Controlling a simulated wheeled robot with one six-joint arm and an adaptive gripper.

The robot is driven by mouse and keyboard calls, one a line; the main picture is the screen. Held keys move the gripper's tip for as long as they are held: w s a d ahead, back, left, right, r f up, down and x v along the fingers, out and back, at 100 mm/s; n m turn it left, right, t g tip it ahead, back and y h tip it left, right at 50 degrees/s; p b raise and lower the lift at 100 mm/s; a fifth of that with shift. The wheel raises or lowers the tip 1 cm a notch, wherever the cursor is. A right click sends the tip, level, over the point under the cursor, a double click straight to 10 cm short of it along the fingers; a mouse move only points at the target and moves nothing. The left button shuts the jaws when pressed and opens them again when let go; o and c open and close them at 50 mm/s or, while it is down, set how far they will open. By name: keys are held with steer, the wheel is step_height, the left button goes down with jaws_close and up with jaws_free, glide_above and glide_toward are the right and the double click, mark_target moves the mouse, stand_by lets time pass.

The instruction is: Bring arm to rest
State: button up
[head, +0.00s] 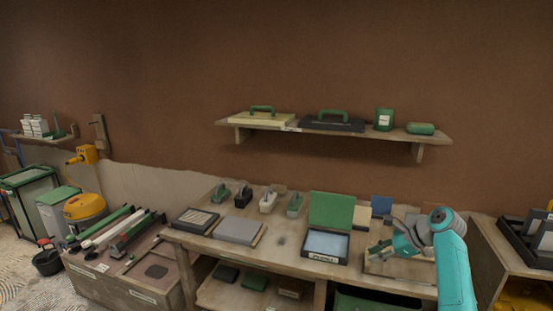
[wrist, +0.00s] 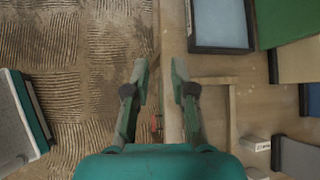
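My arm (head: 453,262) is teal and rises at the right of the head view, bent over the workbench. My gripper (head: 376,249) points left above the right part of the bench top. In the wrist view my gripper (wrist: 160,75) has its two green fingers apart, with nothing held between them. Below them lie the bench's edge and the combed floor.
A wall shelf (head: 340,131) holds two green-handled floats. Another bench (head: 498,250) stands at right. Air above the bench is open.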

steer(key=s+a+f+n+t+h, duration=0.15)
steer(key=s+f, duration=0.25)
steer(key=f, duration=0.4)
steer(key=s+a+f, duration=0.3)
steer(key=f, duration=0.5)
steer(key=s+a+f+n+t+h, duration=0.15)
steer(key=s+f, duration=0.25)
steer(key=f, duration=0.5)
steer(key=s+a+f+n+t+h, duration=0.15)
steer(key=s+f, duration=0.25)
steer(key=s, duration=0.6)
steer(key=s+a+f+n+h, duration=0.1)
steer(key=s+a+f+n, duration=0.15)
steer(key=s+f, duration=0.45)
steer(key=s+a+r+n+t+h, duration=0.1)
steer(key=s+r+n, duration=0.25)
steer(key=s, duration=0.75)
steer(key=s+r+n+t+h, duration=0.15)
steer(key=s+r, duration=0.25)
steer(key=s, duration=0.7)
steer(key=s+a+r+n+t, duration=0.1)
steer(key=s+r+n+t, duration=0.2)
steer(key=s+r+n, duration=0.5)
steer(key=s+r, duration=0.7)
steer(key=r, duration=0.5)
steer(key=shift+s+r+n, duration=0.2)
steer(key=shift+s+n, duration=0.2)
